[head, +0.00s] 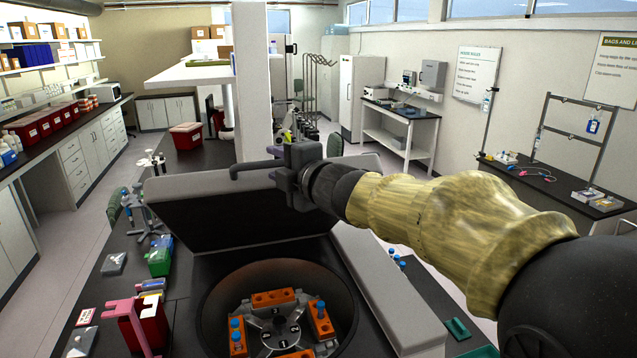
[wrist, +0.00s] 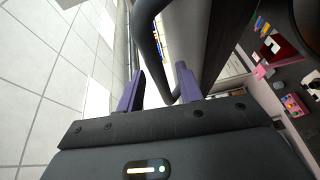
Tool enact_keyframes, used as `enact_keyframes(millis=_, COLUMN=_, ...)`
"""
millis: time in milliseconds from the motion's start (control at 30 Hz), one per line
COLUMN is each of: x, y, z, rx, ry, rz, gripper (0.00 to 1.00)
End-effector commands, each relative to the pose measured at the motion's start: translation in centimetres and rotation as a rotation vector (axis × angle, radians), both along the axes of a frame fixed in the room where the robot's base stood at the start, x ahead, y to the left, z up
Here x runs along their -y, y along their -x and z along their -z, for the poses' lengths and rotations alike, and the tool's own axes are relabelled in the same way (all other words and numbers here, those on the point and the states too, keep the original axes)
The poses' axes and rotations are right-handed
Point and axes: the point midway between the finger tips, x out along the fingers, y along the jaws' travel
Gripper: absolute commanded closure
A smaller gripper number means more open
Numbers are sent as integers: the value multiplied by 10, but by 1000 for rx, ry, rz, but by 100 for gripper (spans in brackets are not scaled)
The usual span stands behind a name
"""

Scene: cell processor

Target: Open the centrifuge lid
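The centrifuge lid (head: 240,208) stands raised and tilted back behind the open bowl (head: 212,318) in the head view. The bowl shows a rotor (head: 280,338) with orange buckets and blue-capped tubes. A dark bar handle (head: 255,166) runs along the lid's upper edge; it also shows in the wrist view (wrist: 147,35). My gripper (head: 290,150) is at the handle's right part. In the wrist view its two purple fingers (wrist: 160,88) are spread apart, with the handle's curved end between or just beyond them. I see no clear grip on it; exact contact is hard to tell.
A white pillar (head: 252,80) rises behind the lid. The centrifuge's grey right housing (head: 385,285) lies below my arm.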

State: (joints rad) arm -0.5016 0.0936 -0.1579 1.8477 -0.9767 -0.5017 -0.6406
Motion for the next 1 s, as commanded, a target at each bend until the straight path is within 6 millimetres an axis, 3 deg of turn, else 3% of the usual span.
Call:
enact_keyframes(millis=700, x=91, y=94, z=-9, rx=6, ry=-2, rz=8, gripper=64)
enact_keyframes(millis=1000, x=112, y=117, z=-12, rx=4, ry=-1, rz=7, gripper=64)
